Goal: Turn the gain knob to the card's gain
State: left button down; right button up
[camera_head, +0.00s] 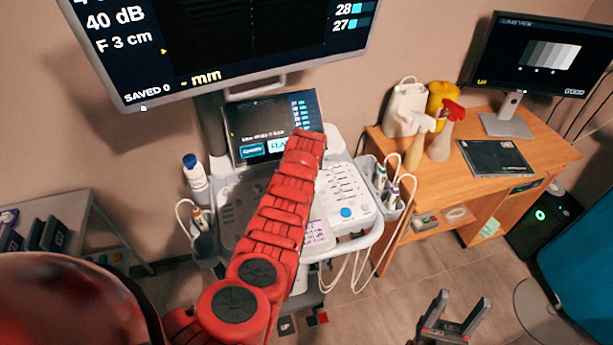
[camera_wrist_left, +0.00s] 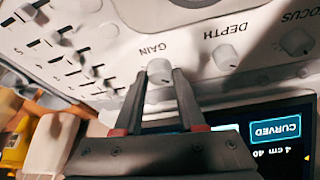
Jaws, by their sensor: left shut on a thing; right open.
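In the left wrist view the white gain knob (camera_wrist_left: 159,68) sits on the console panel under the upside-down label GAIN. My left gripper (camera_wrist_left: 161,82) is shut on this knob, one finger on each side. In the head view my red left arm reaches over the console (camera_head: 235,195) and hides the knob and the left gripper. A small pale card with print (camera_head: 316,233) lies at the console's front edge, too small to read. The big monitor (camera_head: 220,40) shows 40 dB. My right gripper (camera_head: 452,318) is open and empty, low over the floor.
The depth knob (camera_wrist_left: 224,56) and the focus knob (camera_wrist_left: 296,42) are beside the gain knob. Sliders (camera_wrist_left: 70,50) lie on its other side. Probes and cables (camera_head: 392,190) hang at the console's right. A wooden desk (camera_head: 460,200) holds spray bottles and a monitor.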

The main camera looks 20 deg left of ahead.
pick_arm(q)
jog(key=c, duration=0.5)
grip_release()
jog(key=shift+r, duration=0.2)
jog(key=p+v, duration=0.1)
jog(key=v, duration=1.6)
